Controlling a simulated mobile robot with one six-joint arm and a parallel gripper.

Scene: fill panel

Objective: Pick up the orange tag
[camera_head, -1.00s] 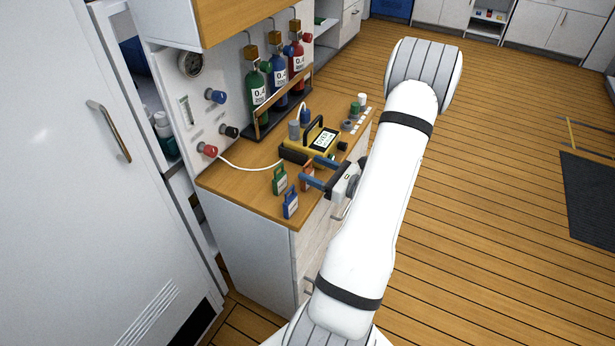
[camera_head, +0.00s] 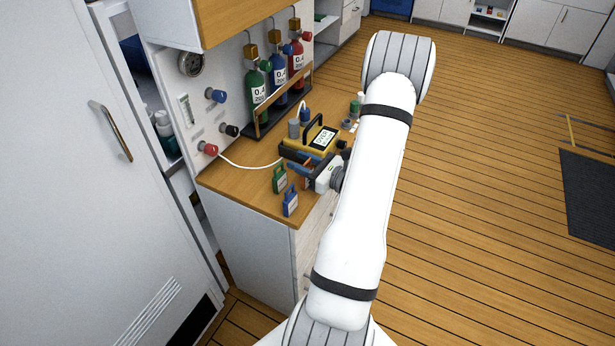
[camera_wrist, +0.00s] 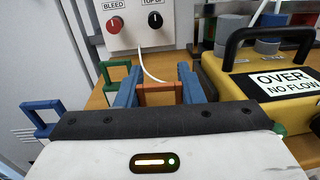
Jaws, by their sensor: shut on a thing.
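The orange tag (camera_wrist: 160,88) shows in the wrist view between the two blue fingers of my gripper (camera_wrist: 158,84); its lower part is hidden behind the gripper body. My gripper is shut on it. In the head view my gripper (camera_head: 307,172) is low over the front of the wooden counter, and the tag is mostly hidden there. I cannot tell whether the tag still touches the counter. The green tag (camera_head: 280,179) and the blue tag (camera_head: 290,202) stand upright to the left of my gripper.
A yellow instrument (camera_head: 312,141) with a black handle sits close behind my gripper. A white hose (camera_head: 245,165) runs from the wall panel (camera_head: 196,112) along the counter (camera_head: 238,190). Green, blue and red bottles stand in a rack at the back.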

